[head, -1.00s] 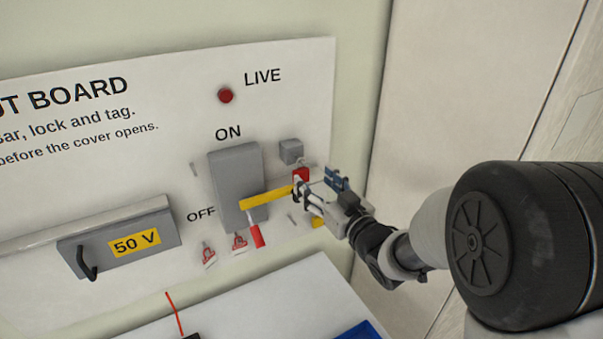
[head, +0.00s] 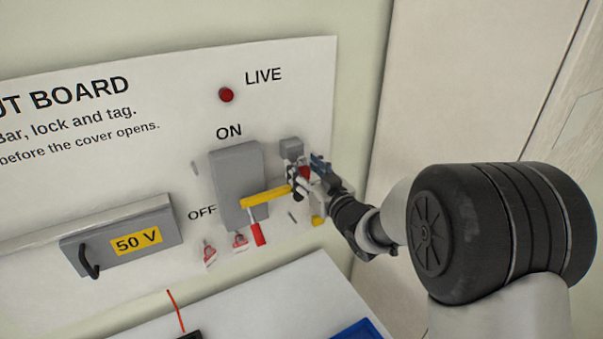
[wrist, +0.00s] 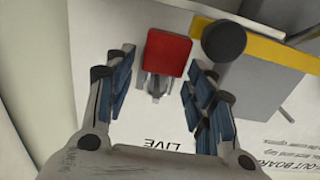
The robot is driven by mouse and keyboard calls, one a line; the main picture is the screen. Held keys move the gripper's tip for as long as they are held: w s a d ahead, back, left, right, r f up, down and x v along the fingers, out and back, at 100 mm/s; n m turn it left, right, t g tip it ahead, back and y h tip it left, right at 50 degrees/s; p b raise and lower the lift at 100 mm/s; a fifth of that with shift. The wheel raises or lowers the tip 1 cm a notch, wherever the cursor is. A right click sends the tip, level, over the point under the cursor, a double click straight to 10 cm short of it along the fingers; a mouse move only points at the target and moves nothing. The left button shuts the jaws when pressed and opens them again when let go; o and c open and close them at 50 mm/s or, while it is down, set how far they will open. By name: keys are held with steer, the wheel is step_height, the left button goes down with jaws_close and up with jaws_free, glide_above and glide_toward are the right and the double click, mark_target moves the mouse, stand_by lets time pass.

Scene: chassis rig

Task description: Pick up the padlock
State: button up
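The padlock has a red body (wrist: 168,53) and a metal shackle, seen in the wrist view between my gripper's two fingers. In the head view the padlock (head: 304,172) shows as a small red patch by the board's right edge, just below a grey block (head: 291,149), partly hidden by my gripper. My gripper (wrist: 160,95) is open, with a blue-padded finger on each side of the padlock and visible gaps between. In the head view my gripper (head: 308,180) is close to the board. Whether the padlock hangs from the block is hard to tell.
A yellow bar (head: 265,197) crosses the grey switch box (head: 235,165) just left of my gripper. A dark round knob (wrist: 223,40) is close beside the padlock. Red-and-white tags (head: 209,253) hang lower left. A white surface with a blue tray (head: 358,331) lies below.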

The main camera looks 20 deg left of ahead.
steer(key=c, duration=0.9)
steer(key=shift+r, duration=0.1)
